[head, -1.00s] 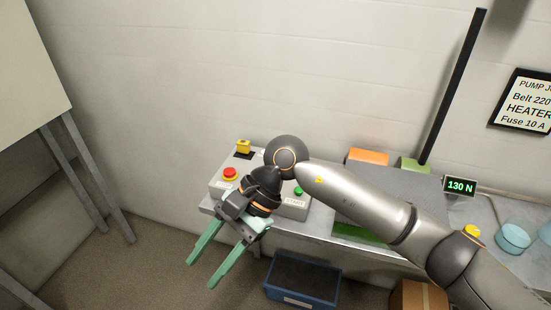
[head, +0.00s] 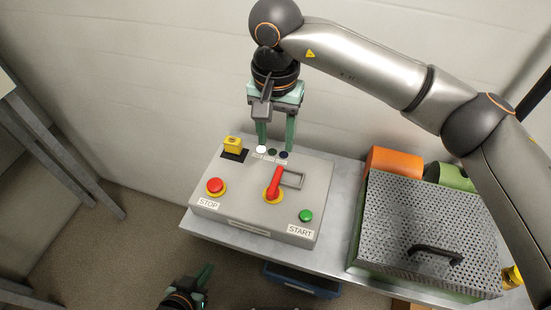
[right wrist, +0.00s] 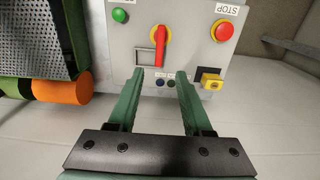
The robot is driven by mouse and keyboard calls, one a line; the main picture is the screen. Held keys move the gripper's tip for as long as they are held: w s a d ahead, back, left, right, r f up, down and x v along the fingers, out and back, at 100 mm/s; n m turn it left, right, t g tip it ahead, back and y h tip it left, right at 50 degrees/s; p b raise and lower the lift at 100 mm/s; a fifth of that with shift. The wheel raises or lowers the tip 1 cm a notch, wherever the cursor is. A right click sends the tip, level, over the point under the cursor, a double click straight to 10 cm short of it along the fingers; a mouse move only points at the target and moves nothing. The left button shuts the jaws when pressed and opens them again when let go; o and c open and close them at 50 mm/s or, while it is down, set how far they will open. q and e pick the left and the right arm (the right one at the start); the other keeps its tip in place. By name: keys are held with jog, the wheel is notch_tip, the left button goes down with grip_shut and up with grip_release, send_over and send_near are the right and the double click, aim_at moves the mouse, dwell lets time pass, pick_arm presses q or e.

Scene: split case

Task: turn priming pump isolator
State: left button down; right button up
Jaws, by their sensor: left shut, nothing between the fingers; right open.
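The isolator is a red handle (head: 275,183) on a yellow round base, in the middle of a grey control box. It tilts slightly in the head view and also shows in the right wrist view (right wrist: 159,45). A grey rectangular loop (head: 293,180) sits beside the handle. My right gripper (head: 276,147) is open and empty at the box's back edge, pointing down, apart from the handle. Its fingers show in the right wrist view (right wrist: 160,80), with the handle beyond them. My left gripper (head: 205,275) is shut and empty at the bottom edge, partly out of view.
The box also bears a red STOP button (head: 215,186), a green START button (head: 306,216), a yellow block (head: 233,145) and small indicator lamps (head: 272,152). A perforated guard (head: 430,230) with a black handle stands right. A blue bin (head: 300,281) is below.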

aim_at(276, 179)
jog(key=f+p, duration=0.1)
jog(key=f, duration=1.1)
jog(key=shift+s+p, duration=0.2)
jog(key=shift+p, duration=0.15)
grip_shut()
